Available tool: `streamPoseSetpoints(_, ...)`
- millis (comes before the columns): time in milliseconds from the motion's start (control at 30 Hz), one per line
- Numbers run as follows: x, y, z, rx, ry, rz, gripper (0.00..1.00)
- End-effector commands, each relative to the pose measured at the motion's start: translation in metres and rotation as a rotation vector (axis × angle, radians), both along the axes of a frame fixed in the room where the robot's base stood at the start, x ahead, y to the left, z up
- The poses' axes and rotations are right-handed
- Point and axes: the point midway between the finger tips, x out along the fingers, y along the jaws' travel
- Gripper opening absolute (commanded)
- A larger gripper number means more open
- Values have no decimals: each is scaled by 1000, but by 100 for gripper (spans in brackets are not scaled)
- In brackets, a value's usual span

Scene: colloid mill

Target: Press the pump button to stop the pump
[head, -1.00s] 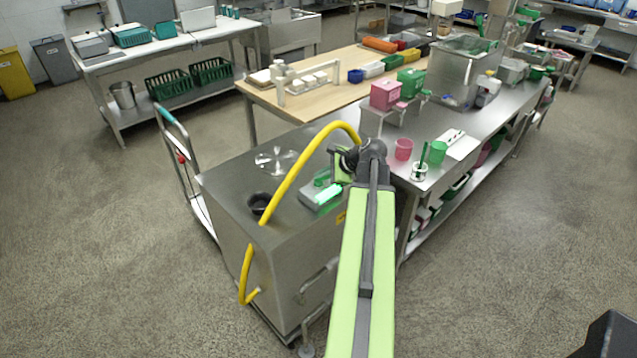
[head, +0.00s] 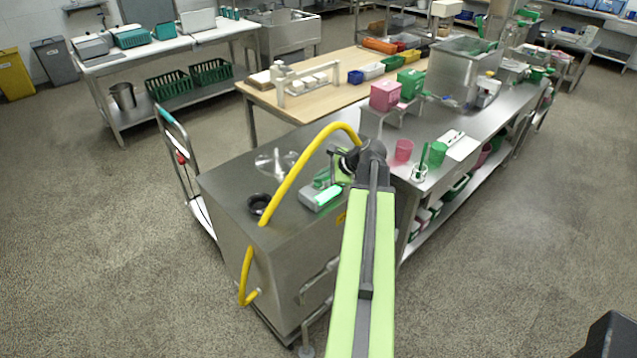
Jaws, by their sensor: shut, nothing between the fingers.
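A small grey control box (head: 321,196) with a green lit strip (head: 327,195) sits on top of the steel cabinet (head: 235,202). I cannot make out which part of the box is the pump button. My gripper (head: 338,170) is at the far end of my green arm, just above and behind the box. It is shut and empty. The arm's wrist partly covers its fingers, and I cannot tell whether they touch the box. A yellow hose (head: 297,178) arches over the cabinet top, left of the box.
A black ring-shaped port (head: 259,204) and a clear round part (head: 276,161) are on the cabinet top. A steel bench with pink cups (head: 403,150) and green cups (head: 438,153) adjoins at right. A hand truck (head: 181,158) stands at left. The floor in front is clear.

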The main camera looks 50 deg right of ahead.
Motion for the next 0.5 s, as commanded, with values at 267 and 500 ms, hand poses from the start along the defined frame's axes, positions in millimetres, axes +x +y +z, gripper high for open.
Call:
streamPoseSetpoints(267,0,0,20,0,-1,-1,0)
streamPoseSetpoints(500,0,0,49,0,-1,0,0)
